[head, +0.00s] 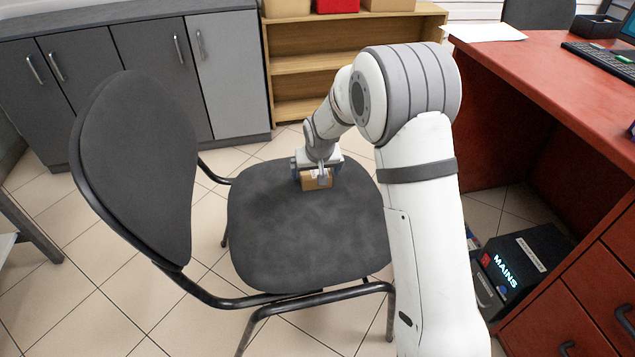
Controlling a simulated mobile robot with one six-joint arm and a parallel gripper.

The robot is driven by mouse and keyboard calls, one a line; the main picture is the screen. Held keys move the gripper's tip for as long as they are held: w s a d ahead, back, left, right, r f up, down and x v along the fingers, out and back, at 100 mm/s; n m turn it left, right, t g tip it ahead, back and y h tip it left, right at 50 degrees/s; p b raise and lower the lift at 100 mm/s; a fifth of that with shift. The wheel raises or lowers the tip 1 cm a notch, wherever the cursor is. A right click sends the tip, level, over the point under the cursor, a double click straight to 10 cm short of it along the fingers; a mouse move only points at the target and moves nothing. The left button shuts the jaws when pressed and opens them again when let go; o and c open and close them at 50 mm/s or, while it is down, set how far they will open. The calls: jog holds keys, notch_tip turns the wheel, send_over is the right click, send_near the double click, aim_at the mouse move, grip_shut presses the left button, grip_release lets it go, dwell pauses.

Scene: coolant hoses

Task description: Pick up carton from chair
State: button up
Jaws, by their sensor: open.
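The carton (315,183) is a small brown box on the far part of the dark grey seat of the chair (300,240). My gripper (318,176) is directly above and around the carton, reaching down from my white arm. Its jaws are open, with a finger showing in front of the carton's near face. The gripper body hides the carton's top and back. Whether the fingers touch the carton cannot be told.
The chair's backrest (137,165) rises on the left. A red desk (560,85) stands on the right, with a black box marked MAINS (522,265) below it. Grey cabinets (150,75) and a wooden shelf (345,65) stand behind.

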jog(key=shift+x, duration=0.95)
jog(key=shift+r, duration=0.1)
jog(key=c, duration=1)
